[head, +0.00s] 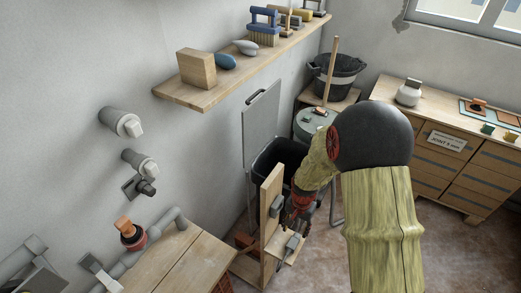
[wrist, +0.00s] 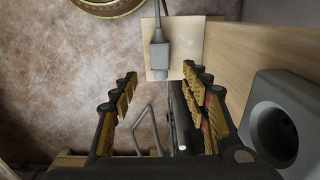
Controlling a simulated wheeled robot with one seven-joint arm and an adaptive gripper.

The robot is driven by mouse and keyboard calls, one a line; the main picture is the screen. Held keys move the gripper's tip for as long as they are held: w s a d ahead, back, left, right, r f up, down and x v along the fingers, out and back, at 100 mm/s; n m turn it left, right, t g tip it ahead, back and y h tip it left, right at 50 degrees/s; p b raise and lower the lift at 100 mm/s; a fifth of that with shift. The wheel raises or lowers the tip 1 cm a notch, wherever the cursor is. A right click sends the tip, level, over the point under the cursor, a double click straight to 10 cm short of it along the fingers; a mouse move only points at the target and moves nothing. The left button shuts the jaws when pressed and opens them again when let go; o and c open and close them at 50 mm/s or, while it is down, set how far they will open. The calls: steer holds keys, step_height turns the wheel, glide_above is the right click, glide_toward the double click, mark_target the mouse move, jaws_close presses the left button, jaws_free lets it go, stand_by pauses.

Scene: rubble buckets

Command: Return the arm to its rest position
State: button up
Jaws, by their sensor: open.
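My gripper (head: 297,214) is low in front of a wooden post (head: 267,225), at the end of my arm with its yellow-green sleeve. In the wrist view my gripper (wrist: 158,95) has its fingers wide apart with nothing held between them. A grey plug-like piece (wrist: 160,48) with a cord lies on a small wooden ledge (wrist: 186,65) just beyond the fingertips. A grey socket box (wrist: 276,120) on the post is close to the right finger. The arm partly hides the gripper in the head view.
A black bin (head: 278,160) with a raised grey lid (head: 261,125) stands behind the post. A workbench (head: 185,262) is at lower left, a wall shelf (head: 210,93) above, and drawers (head: 440,160) at right. Brown floor (head: 318,265) shows between.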

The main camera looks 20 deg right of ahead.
steer(key=s+a+r+n+g, duration=0.1)
steer(key=s+a+n+g, duration=0.1)
steer(key=s, duration=0.3)
steer(key=s+a+r+n+t, duration=0.2)
steer(key=a+r, duration=0.1)
steer(key=r, duration=0.8)
steer(key=s+a+r+n+t, duration=0.3)
steer(key=a+r, duration=0.1)
steer(key=r, duration=0.8)
steer(key=s+a+r+n+t, duration=0.2)
steer(key=a+r+n, duration=0.1)
steer(key=r, duration=0.9)
steer(key=shift+s+a+t, duration=0.25)
steer(key=shift+t, duration=0.05)
steer(key=shift+r, duration=0.1)
steer(key=shift+c, duration=0.6)
